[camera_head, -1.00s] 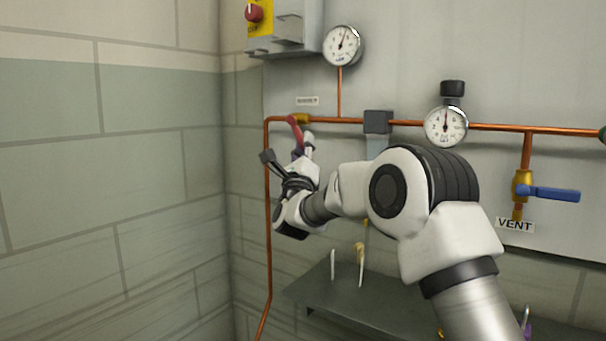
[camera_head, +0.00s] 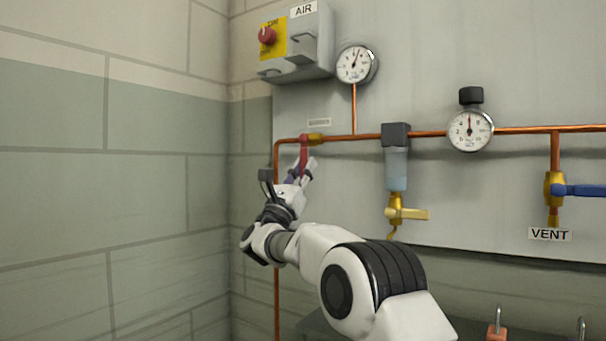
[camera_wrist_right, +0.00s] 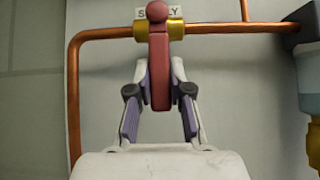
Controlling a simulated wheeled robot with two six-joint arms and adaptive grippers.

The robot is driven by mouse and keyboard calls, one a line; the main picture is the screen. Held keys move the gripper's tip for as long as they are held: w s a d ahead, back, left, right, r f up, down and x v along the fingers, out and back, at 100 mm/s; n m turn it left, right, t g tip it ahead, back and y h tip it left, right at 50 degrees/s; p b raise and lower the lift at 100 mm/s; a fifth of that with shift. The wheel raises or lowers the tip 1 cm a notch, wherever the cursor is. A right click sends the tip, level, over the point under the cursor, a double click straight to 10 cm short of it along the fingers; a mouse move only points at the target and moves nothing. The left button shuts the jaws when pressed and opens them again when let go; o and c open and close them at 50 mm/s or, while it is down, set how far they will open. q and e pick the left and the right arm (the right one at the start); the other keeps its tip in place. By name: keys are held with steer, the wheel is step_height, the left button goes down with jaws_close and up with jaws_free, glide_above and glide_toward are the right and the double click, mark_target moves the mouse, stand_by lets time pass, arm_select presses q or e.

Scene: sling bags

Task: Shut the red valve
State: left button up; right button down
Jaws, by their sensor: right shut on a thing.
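The red valve lever (camera_head: 303,153) hangs down from a brass valve body (camera_head: 314,138) on the copper pipe, near the pipe's left corner. In the right wrist view the red lever (camera_wrist_right: 159,75) points down, across the line of the pipe, from its brass body (camera_wrist_right: 175,28). My right gripper (camera_head: 303,170) is at the lever's lower part. In the wrist view its two fingers (camera_wrist_right: 160,85) stand on either side of the lever, shut on it. My left gripper is not in view.
A yellow-handled valve (camera_head: 410,213) hangs under a filter bowl (camera_head: 396,168). A blue-handled vent valve (camera_head: 585,190) is at the right. Gauges (camera_head: 356,65) and an AIR switch box (camera_head: 300,45) are above. A tiled wall (camera_head: 130,200) stands close on the left.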

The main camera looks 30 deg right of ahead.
stand_by(0.3)
steer(key=c, duration=1)
jaws_free()
steer(key=shift+w, duration=0.1)
steer(key=shift+c, duration=0.2)
steer(key=shift+a+f, duration=0.1)
steer(key=v, duration=1.2)
